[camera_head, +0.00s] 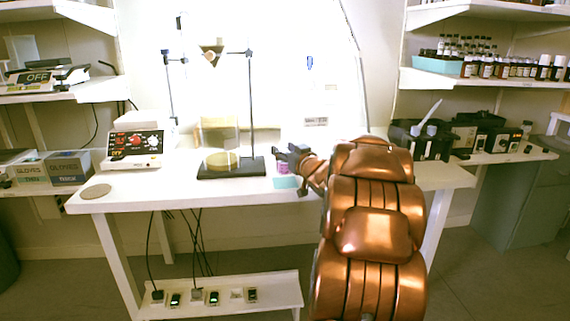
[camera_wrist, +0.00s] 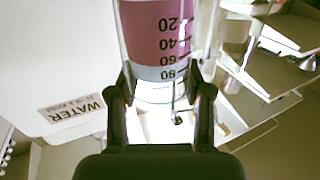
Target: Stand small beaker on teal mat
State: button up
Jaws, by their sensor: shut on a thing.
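The small beaker (camera_wrist: 155,35) holds pink-purple liquid and has dark graduation marks, which appear upside down in the wrist view. My gripper (camera_wrist: 160,82) is shut on it, one finger on each side. In the head view, my gripper (camera_head: 288,155) is over the right half of the white table, and a small purple part of the beaker (camera_head: 283,168) shows below it. The teal mat (camera_head: 286,183) lies on the table near the front edge, just below the beaker in the picture. I cannot tell whether the beaker touches the mat or table.
A dark stand base (camera_head: 231,171) with a yellowish disc and upright rod (camera_head: 251,105) stands left of my gripper. A hotplate-like device (camera_head: 135,145) and round cork-coloured mat (camera_head: 96,191) are farther left. A box labelled WATER (camera_wrist: 50,60) shows in the wrist view.

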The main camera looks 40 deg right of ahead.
jog(key=shift+f+b, duration=0.9)
jog(key=shift+f, duration=0.85)
jog(key=shift+f, duration=0.15)
jog(key=o, duration=1.2)
jog(key=shift+o, duration=0.2)
jog(key=shift+s+r, duration=0.15)
jog(key=shift+r, duration=0.05)
jog(key=p+v, duration=0.3)
jog(key=v, duration=0.8)
jog(key=shift+s, duration=0.35)
jog(key=shift+a, duration=0.15)
